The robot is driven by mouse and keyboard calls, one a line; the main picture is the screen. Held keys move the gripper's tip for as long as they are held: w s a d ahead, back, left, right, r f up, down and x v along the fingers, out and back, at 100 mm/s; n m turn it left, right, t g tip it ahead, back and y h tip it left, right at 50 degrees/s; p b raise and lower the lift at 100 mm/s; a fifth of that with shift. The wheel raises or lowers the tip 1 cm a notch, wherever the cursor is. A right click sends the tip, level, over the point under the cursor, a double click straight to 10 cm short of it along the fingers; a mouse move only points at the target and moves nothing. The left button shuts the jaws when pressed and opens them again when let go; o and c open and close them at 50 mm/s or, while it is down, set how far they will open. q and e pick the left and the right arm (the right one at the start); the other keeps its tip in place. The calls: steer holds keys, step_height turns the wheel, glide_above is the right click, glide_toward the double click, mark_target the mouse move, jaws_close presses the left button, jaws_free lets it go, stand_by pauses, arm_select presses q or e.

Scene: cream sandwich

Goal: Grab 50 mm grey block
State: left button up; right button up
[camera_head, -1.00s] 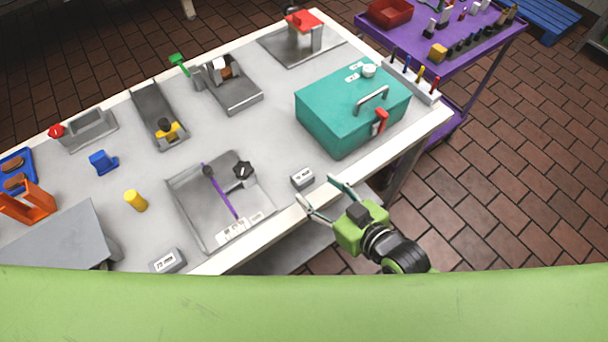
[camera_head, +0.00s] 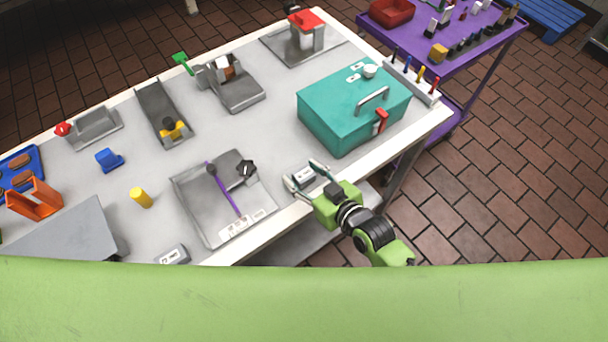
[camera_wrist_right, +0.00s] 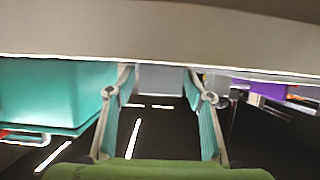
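A small grey block (camera_head: 305,174) with a white label lies near the table's front edge, left of the teal box. Its label is too small to read. My right gripper (camera_head: 303,172) is open, with one finger on each side of this block. In the right wrist view the grey block (camera_wrist_right: 160,79) shows between the far ends of the open fingers (camera_wrist_right: 160,90), with small gaps beside it. A second labelled grey block (camera_head: 172,255) lies further left along the front edge. My left gripper is not in view.
The teal box (camera_head: 345,110) with a handle and red latch stands right of the block. A grey tray (camera_head: 190,205) with a purple stick lies to its left. A yellow cylinder (camera_head: 141,197) stands further left. The table edge (camera_head: 295,211) is close to my gripper.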

steer(key=c, duration=0.7)
steer(key=shift+c, duration=0.4)
steer(key=shift+r, duration=0.15)
